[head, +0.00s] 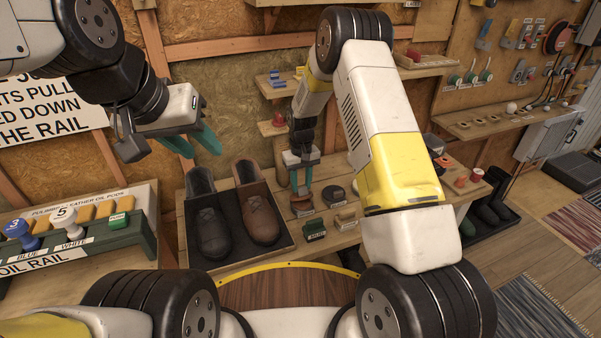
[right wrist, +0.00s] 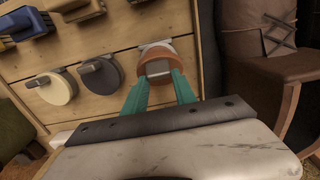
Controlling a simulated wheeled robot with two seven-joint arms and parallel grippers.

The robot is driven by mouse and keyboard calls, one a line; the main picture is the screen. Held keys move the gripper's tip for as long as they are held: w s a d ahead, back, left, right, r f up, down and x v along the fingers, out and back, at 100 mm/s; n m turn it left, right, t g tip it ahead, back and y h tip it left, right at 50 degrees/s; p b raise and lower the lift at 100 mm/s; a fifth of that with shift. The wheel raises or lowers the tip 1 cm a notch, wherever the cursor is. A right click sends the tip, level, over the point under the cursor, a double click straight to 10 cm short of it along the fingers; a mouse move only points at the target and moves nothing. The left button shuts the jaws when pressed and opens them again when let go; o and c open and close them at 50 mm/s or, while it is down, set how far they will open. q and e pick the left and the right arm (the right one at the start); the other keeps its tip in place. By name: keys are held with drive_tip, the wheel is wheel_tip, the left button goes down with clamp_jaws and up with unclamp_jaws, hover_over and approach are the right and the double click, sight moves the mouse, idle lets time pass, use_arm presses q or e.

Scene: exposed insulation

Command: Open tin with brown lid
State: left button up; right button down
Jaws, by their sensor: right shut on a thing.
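The tin with the brown lid (right wrist: 155,66) sits on the wooden shelf, between the teal fingertips of my right gripper (right wrist: 159,72) in the right wrist view. In the head view the brown tin (head: 302,201) shows below my right gripper (head: 303,188), which reaches down from above. The right fingers are shut on the tin's brown lid; the tin's lower part is partly hidden. My left gripper (head: 198,147) is open and empty, raised in the air at the upper left, above the shoe tray and far from the tin.
A dark tin (right wrist: 100,74) and a beige tin (right wrist: 54,88) stand beside it. A black tray (head: 285,250) holding a black shoe (head: 208,222) and a brown shoe (head: 260,215) is close by. Several labelled brushes (head: 315,231) lie in front. The oil rail (head: 85,235) stands at left.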

drive_tip(key=shift+w+a+r, duration=0.15)
drive_tip(key=shift+w, duration=0.3)
drive_tip(key=shift+w+a+r, duration=0.1)
drive_tip(key=shift+w+a, duration=0.05)
drive_tip(key=shift+w, duration=0.3)
drive_tip(key=c, duration=1)
unclamp_jaws()
wheel_tip(320, 180, up, 8)
drive_tip(key=shift+f, duration=0.15)
drive_tip(key=shift+c, duration=0.2)
